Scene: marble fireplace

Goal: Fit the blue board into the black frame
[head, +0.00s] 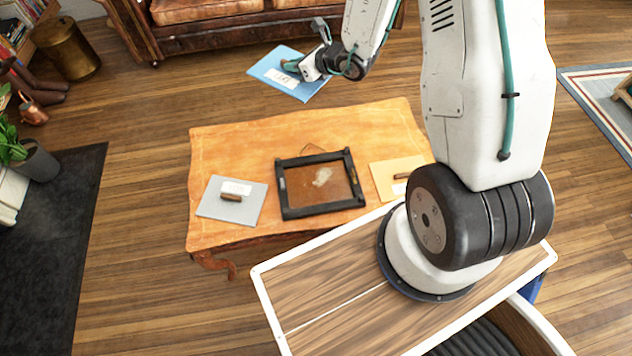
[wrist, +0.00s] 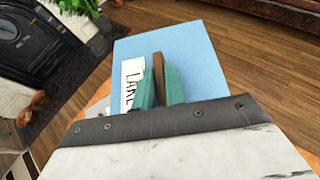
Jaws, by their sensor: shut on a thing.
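The blue board (head: 289,72) is a flat square with a white label. My gripper (head: 292,66) is shut on its handle and holds it up, over the far edge of the table in the head view. In the wrist view the blue board (wrist: 192,60) lies beyond the green fingers of my gripper (wrist: 158,85), which pinch a brown upright handle (wrist: 158,72). The label is partly hidden by a finger. The black frame (head: 283,187) lies on the table, with the brown table top and a pale patch showing inside it. The board is apart from the frame.
A grey board (head: 231,200) with a handle lies left of the frame on the orange wooden table (head: 240,150). A yellow board (head: 394,177) lies right of it, partly behind my arm. The table's back left is clear. A leather sofa (head: 215,30) stands behind.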

